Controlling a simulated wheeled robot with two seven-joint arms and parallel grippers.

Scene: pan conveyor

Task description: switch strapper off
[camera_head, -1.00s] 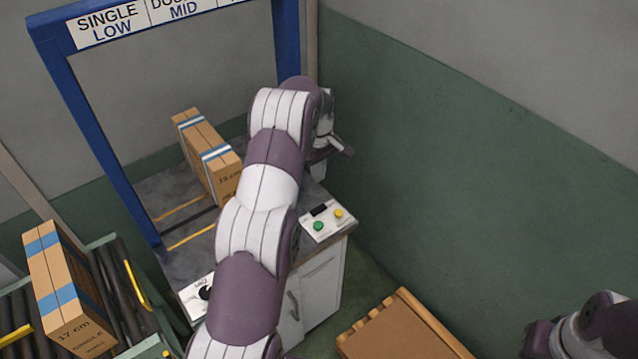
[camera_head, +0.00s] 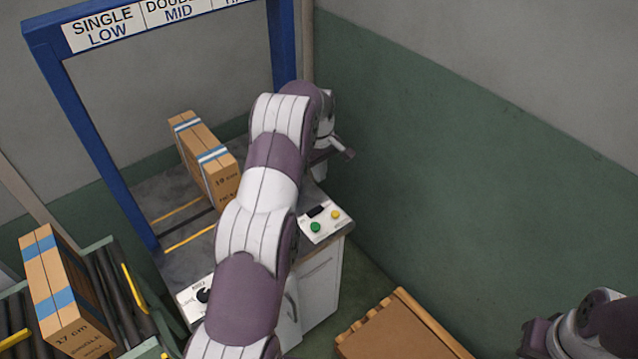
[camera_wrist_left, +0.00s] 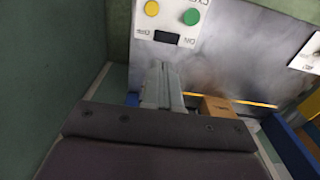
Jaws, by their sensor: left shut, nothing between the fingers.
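The strapper is a blue frame (camera_head: 90,140) over a grey table. Its white control panel (camera_head: 326,229) has a green button (camera_head: 315,227), a yellow button (camera_head: 335,215) and a dark rectangular part (camera_head: 316,211). My left gripper (camera_head: 340,152) is shut and empty, beyond the panel near the green wall. Its fingers (camera_wrist_left: 160,85) show below the panel in the wrist view. My right arm shows at the lower right; its fingers do not show.
A strapped carton (camera_head: 205,165) stands on the strapper table. Another carton (camera_head: 62,290) stands on the roller conveyor (camera_head: 110,290) at left. A black knob (camera_head: 203,296) sits at the table's near corner. A wooden pallet with brown board (camera_head: 395,335) lies at bottom. The wall is close at right.

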